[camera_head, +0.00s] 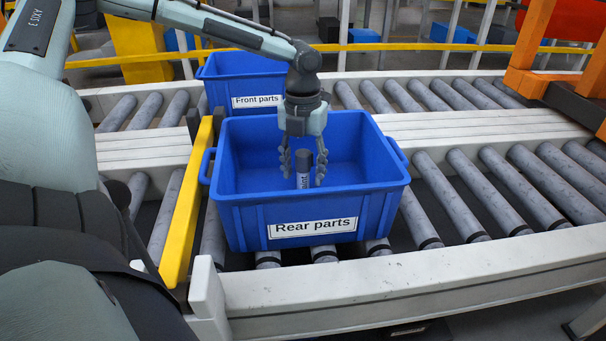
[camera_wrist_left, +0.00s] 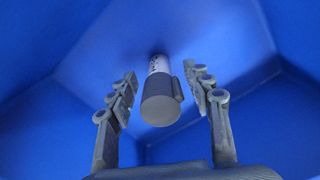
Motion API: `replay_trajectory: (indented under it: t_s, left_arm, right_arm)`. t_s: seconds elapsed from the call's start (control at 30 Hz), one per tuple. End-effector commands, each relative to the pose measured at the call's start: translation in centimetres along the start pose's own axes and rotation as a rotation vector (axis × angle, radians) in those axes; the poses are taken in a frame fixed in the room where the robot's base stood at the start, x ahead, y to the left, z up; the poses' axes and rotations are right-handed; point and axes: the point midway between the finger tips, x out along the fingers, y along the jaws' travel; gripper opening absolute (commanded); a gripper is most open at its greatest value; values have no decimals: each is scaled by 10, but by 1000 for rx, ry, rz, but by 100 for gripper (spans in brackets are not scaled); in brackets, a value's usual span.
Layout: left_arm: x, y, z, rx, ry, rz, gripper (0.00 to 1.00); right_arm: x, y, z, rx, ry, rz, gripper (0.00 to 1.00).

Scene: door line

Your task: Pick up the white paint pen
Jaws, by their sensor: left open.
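The white paint pen (camera_head: 303,168) stands about upright inside the blue bin labelled "Rear parts" (camera_head: 340,205). It has a grey cap at its upper end. My left gripper (camera_head: 303,176) points down into this bin, open, with a finger on each side of the pen. In the left wrist view the pen (camera_wrist_left: 160,95) shows cap-end towards the camera, between the two fingers of the left gripper (camera_wrist_left: 162,92), with a gap on both sides. The pen's lower end is hidden by the bin's front wall in the head view. My right gripper is not in view.
A second blue bin labelled "Front parts" (camera_head: 240,75) stands behind. Both bins are on roller conveyors with pale side rails (camera_head: 420,285). A yellow bar (camera_head: 186,205) stands just left of the near bin. Rollers to the right are clear. An orange frame (camera_head: 530,60) is at the far right.

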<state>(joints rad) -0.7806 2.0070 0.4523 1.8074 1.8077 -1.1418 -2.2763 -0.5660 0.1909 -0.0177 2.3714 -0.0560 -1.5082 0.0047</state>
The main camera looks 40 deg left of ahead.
Motion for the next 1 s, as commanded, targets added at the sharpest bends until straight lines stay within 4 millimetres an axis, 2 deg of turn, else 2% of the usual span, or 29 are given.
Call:
replay_trajectory:
  t_s: [0.23, 0.63, 1.0]
  left_arm:
    - [2, 0, 0, 0, -1, 0, 49]
    - [1, 0, 0, -1, -1, 0, 0]
    - [-4, 0, 1, -1, -2, -1, 0]
  right_arm:
    - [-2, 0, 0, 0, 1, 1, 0]
    - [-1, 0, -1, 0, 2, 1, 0]
    - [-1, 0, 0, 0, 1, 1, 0]
